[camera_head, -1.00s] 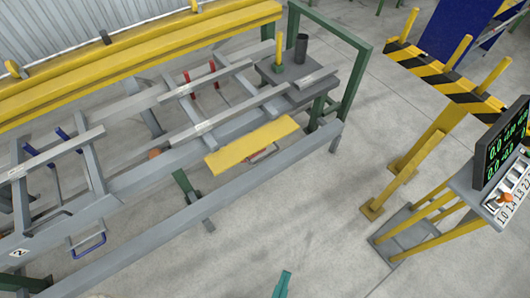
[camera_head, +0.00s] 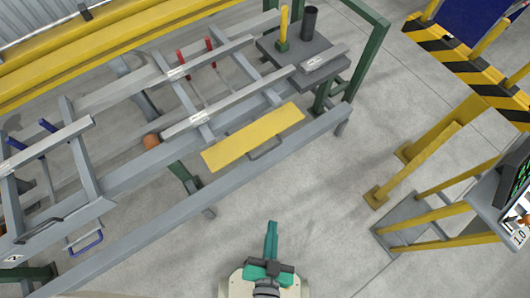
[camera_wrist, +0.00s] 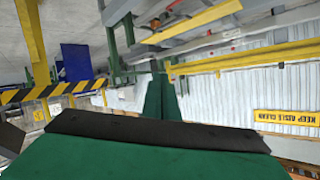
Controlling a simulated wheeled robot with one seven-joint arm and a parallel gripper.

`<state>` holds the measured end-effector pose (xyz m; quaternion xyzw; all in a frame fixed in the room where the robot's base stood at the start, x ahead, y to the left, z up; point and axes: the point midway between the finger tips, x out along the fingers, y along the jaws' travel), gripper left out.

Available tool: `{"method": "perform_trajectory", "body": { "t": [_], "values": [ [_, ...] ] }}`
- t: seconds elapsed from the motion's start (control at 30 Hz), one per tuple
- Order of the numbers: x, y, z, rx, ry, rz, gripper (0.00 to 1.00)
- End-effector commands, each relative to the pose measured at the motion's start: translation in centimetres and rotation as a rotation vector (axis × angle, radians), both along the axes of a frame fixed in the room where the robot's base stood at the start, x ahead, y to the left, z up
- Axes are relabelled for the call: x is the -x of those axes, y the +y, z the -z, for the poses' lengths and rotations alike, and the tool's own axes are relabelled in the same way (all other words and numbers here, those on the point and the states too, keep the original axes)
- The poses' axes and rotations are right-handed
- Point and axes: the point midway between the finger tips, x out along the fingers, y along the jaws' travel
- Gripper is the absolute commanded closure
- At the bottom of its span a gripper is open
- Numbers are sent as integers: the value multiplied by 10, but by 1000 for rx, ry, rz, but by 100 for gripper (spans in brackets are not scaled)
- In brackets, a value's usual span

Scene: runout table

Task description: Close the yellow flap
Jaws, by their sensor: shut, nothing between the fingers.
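The yellow flap (camera_head: 252,138) is a long flat plate on the near side of the grey runout table (camera_head: 200,205), between its rails. A grey loop handle (camera_head: 265,149) shows at its near edge. I cannot tell its exact tilt. My gripper (camera_head: 272,226), green, is shut and empty. It is in front of the table's near rail, below the flap in the picture and apart from it. In the wrist view the gripper's green fingers (camera_wrist: 160,98) are together, and a yellow plate that looks like the flap (camera_wrist: 195,22) shows beyond them.
A green post frame (camera_head: 368,60) stands at the table's right end. A yellow post (camera_head: 284,25) and dark cylinder (camera_head: 309,22) stand on the end plate. A striped barrier (camera_head: 455,60) and a console stand (camera_head: 440,195) are at right. Floor between is clear.

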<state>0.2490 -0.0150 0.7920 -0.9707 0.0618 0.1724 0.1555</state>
Motion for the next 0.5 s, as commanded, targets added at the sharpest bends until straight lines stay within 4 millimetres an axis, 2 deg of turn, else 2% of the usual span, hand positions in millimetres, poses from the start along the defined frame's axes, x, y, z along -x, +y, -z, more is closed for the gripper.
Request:
{"method": "perform_trajectory", "body": {
  "t": [0.03,0.1,0.2,0.4,0.5],
  "values": [
    [-10,-5,24,-93,27,50,100],
    [-21,-9,60,-249,75,128,100],
    [-39,-12,107,-472,140,237,100],
    [-84,-15,183,-920,255,453,100],
    [-110,-16,210,-1146,307,561,100]
  ]
}}
